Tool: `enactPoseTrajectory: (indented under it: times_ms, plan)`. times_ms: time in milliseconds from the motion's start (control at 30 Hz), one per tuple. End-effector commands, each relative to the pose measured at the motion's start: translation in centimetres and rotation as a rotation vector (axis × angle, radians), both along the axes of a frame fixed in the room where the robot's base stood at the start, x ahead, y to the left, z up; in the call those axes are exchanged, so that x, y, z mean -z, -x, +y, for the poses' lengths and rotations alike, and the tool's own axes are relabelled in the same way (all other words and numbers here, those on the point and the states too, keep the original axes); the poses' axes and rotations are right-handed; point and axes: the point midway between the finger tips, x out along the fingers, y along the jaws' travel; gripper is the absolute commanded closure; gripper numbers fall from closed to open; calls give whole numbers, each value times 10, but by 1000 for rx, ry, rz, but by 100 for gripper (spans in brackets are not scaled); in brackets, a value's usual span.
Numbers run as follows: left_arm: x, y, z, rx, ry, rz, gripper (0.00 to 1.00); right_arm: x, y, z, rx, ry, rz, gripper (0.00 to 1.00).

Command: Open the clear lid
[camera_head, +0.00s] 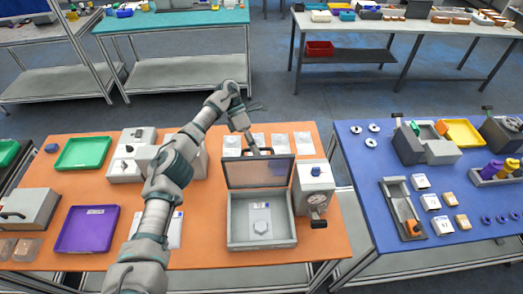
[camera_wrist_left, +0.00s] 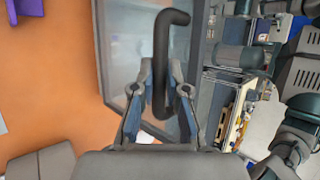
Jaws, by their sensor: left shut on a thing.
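The clear lid (camera_head: 258,173) is a see-through panel in a grey frame. It stands raised along the back edge of a grey box (camera_head: 236,243). The box is open at the top, with a white card and a light hexagonal part inside. My left gripper (camera_head: 258,151) is at the top edge of the lid. In the left wrist view, my left gripper (camera_wrist_left: 162,85) is shut on the dark bent handle (camera_wrist_left: 162,45), with the clear lid (camera_wrist_left: 130,50) behind it. My right gripper is not in view.
A grey device with a gauge (camera_head: 315,190) stands close to the right of the box. A purple tray (camera_head: 70,240) and a green tray (camera_head: 66,163) lie on the left of the orange table. A blue table (camera_head: 365,215) with small parts stands to the right.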

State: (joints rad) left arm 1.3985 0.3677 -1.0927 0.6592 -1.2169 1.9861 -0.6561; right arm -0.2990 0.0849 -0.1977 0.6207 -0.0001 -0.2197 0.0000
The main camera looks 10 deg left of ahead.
Motion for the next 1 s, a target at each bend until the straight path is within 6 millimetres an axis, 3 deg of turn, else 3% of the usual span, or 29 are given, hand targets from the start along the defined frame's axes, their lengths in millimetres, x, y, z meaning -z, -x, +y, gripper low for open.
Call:
enactPoseTrajectory:
  times_ms: [33, 200, 600, 633, 700, 733, 1000]
  plan:
    - [7, 0, 1, -1, -9, 14, 100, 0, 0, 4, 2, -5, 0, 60]
    - [8, -1, 5, 0, -5, 25, 100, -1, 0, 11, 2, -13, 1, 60]
    - [9, -1, 6, 0, -5, 27, 100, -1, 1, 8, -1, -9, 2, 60]
    - [9, -1, 6, 0, -5, 27, 82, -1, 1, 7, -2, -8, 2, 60]
    - [8, -1, 6, 1, -4, 26, 64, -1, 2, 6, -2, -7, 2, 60]
    - [8, -1, 6, 0, -4, 26, 61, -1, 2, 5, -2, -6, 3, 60]
    - [3, 0, 6, 1, 3, 22, 61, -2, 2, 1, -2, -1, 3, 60]
